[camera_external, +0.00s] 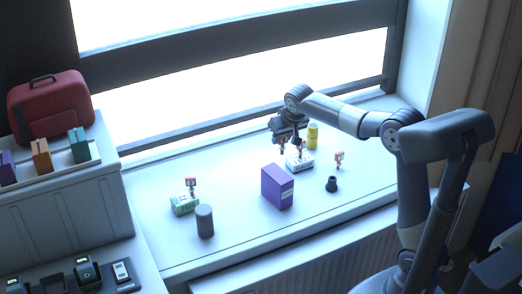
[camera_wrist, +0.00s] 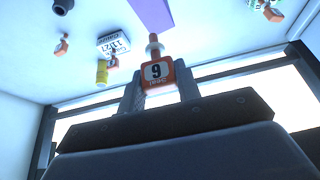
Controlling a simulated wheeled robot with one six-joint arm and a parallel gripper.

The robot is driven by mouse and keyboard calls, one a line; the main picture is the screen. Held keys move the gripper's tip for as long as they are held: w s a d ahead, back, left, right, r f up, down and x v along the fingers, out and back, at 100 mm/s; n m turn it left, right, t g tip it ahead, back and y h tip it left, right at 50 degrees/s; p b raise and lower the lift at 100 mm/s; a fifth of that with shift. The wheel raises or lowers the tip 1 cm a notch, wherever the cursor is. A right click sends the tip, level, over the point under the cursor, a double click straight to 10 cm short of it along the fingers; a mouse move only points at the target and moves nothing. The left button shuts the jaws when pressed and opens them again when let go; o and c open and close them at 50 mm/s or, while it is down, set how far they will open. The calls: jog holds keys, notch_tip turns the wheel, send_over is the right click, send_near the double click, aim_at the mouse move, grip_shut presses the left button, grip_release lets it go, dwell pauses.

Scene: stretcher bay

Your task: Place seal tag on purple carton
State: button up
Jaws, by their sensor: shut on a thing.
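My gripper (camera_wrist: 158,84) is shut on an orange-framed seal tag (camera_wrist: 157,72) with a white face marked 9. The tag sits between the two fingers, its narrow stem pointing away from me. In the external view my gripper (camera_external: 290,143) hangs above the sill, behind the purple carton and near the white box.
A white printed box (camera_external: 300,164), yellow cylinder (camera_external: 313,135), dark small pot (camera_external: 331,184), green-white box (camera_external: 184,205) and grey ribbed cylinder (camera_external: 205,221) stand around. Other orange tags are at the right (camera_external: 340,158) and by the green-white box (camera_external: 191,183). The window is behind.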

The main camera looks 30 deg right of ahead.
notch_tip(320, 180, down, 10)
jog(key=shift+s+r+p, duration=0.1)
jog(key=shift+p, duration=0.55)
jog(key=shift+f, duration=0.2)
jog(key=o, duration=0.9)
jog(key=shift+o, duration=0.2)
jog(key=shift+r, duration=0.15)
jog(key=shift+r, duration=0.2)
jog(key=b+v, duration=0.1)
jog(key=v, duration=1.1)
jog(key=shift+b, duration=0.3)
jog(key=shift+o, duration=0.5)
jog(key=shift+f, duration=0.15)
